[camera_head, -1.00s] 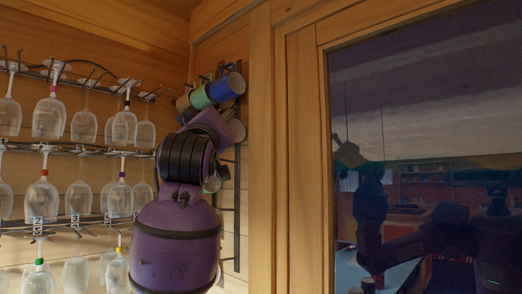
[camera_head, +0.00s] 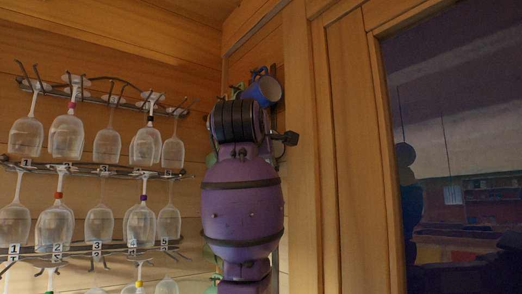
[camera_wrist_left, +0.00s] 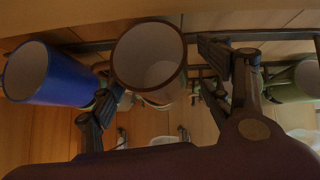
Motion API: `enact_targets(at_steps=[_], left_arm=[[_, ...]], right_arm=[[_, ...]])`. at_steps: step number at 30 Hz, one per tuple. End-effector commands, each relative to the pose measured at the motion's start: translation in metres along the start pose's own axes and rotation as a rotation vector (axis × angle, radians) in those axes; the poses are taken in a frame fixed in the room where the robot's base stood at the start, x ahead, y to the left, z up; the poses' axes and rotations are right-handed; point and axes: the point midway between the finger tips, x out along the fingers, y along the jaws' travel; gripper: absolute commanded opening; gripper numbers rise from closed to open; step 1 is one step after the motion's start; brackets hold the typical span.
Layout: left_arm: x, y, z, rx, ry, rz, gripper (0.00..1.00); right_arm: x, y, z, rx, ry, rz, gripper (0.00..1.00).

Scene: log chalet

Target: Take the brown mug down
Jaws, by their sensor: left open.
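In the left wrist view the brown mug (camera_wrist_left: 149,56) hangs in the middle, its dark brown rim and pale inside facing the camera. My left gripper (camera_wrist_left: 160,78) is open, with one dark finger to the left of this mug and the other to its right. I cannot tell whether either finger touches it. In the head view my purple arm hides the brown mug and most of the gripper.
A blue mug (camera_head: 266,91) hangs close by and also shows at left in the wrist view (camera_wrist_left: 48,76). A green mug (camera_wrist_left: 300,80) hangs at right there. Wine glasses (camera_head: 67,136) hang on wall racks at left. A wooden frame (camera_head: 350,150) and dark window stand at right.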

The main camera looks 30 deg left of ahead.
Motion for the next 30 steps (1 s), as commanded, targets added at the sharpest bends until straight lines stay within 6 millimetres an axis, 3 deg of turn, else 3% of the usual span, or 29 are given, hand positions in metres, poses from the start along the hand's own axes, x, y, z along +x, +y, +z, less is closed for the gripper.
enact_targets(at_steps=[3,6,14,27,30], left_arm=[[0.016,0.002,-0.002,0.000,0.001,0.003,0.71],[0.024,0.003,-0.002,-0.001,0.000,0.005,0.71],[0.027,0.002,-0.001,-0.001,-0.001,0.004,0.71],[0.026,0.002,-0.001,-0.001,-0.001,0.005,0.14],[0.025,0.003,-0.001,-0.001,-0.001,0.008,0.07]], right_arm=[[0.005,-0.003,-0.020,-0.002,0.035,-0.005,0.40],[0.006,-0.005,-0.028,-0.002,0.049,-0.009,0.40],[0.004,-0.006,-0.017,0.001,0.029,-0.010,0.40],[0.004,-0.006,-0.015,0.002,0.025,-0.010,0.40],[0.004,-0.006,-0.015,0.002,0.026,-0.010,0.40]])
